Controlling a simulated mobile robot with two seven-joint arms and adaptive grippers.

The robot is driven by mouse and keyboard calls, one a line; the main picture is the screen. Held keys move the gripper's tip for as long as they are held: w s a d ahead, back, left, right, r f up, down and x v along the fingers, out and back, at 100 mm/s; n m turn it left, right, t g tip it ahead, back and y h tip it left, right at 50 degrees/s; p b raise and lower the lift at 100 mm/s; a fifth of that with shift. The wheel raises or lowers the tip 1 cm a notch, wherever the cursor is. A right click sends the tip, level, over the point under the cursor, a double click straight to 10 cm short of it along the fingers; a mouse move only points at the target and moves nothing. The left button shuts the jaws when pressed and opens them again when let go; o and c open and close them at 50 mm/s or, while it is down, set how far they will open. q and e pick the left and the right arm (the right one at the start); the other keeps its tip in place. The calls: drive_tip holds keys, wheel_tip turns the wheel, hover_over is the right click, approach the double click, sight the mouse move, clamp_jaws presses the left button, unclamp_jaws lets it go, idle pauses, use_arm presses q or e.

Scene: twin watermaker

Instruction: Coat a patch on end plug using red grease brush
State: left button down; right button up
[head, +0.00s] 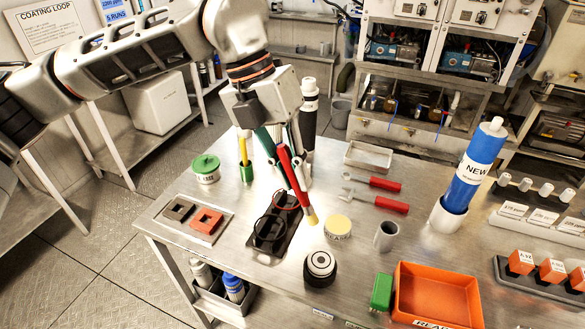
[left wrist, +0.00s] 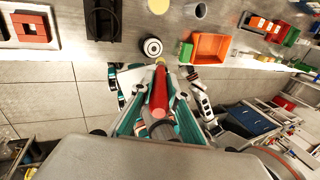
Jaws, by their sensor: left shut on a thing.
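My left gripper (head: 279,150) is shut on the red grease brush (head: 291,172), above the middle of the steel table. The brush slants down to the right, with its pale yellow tip (head: 312,217) lowest. In the left wrist view the red handle (left wrist: 159,95) lies between the teal fingers. The end plug (head: 320,264), a black ribbed cylinder with a white ringed top, stands upright near the table's front edge. It also shows in the left wrist view (left wrist: 152,47), just beyond the brush tip. The tip appears apart from the plug. My right gripper is not seen.
A black holder (head: 267,238) stands left of the plug. A pale yellow round pot (head: 338,226) and a grey cup (head: 386,236) stand behind and right. An orange bin (head: 437,292) and a green block (head: 381,291) lie right. A yellow-handled brush (head: 243,147) stands in a green cup.

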use_arm(q)
drive_tip(key=shift+a+r, duration=0.1)
drive_tip(key=shift+r, duration=0.05)
drive_tip(key=shift+s+f+b, duration=0.25)
drive_tip(key=shift+f+b, duration=0.1)
drive_tip(key=shift+f, duration=0.3)
wheel_tip(320, 180, down, 4)
drive_tip(key=shift+w+r+b, duration=0.1)
drive_tip(key=shift+r+b, duration=0.1)
drive_tip(key=shift+b, duration=0.55)
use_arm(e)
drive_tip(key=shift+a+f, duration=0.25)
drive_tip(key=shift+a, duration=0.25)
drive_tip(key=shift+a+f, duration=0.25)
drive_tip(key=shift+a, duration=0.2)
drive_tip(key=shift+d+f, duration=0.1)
